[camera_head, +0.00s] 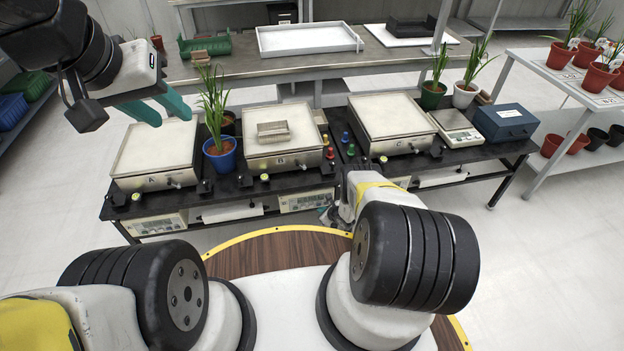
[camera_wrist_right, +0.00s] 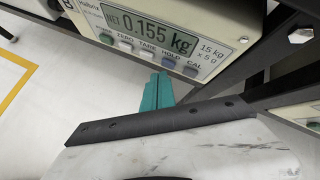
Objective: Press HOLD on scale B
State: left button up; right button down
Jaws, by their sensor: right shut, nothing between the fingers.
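Scale B (camera_head: 255,160) stands in the middle of the black bench, with a small grey-brown block (camera_head: 273,130) on its pan. Its front panel (camera_head: 307,201) hangs below the bench edge. In the right wrist view the display (camera_wrist_right: 150,28) reads NET 0.155 kg, above a row of small buttons. The HOLD button (camera_wrist_right: 168,62) is bluish, under its printed label. My right gripper (camera_wrist_right: 161,76) is shut and empty, its teal tips just below HOLD. I cannot tell whether they touch the panel. My left gripper (camera_head: 171,119) is open and empty, raised near scale A (camera_head: 150,150).
Scale C (camera_head: 390,120) stands right of scale B. A blue-potted plant (camera_head: 220,155) stands between scales A and B. A small scale (camera_head: 455,125) and a blue box (camera_head: 505,122) are at the bench's right. Dark frame bars (camera_wrist_right: 285,85) lie right of the panel.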

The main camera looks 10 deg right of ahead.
jog(key=shift+w, duration=0.2)
jog(key=shift+s, duration=0.15)
dwell(0.3)
jog(key=shift+s, duration=0.3)
jog(key=shift+s, duration=0.1)
jog(key=shift+s, duration=2.4)
jog(key=shift+d, duration=0.1)
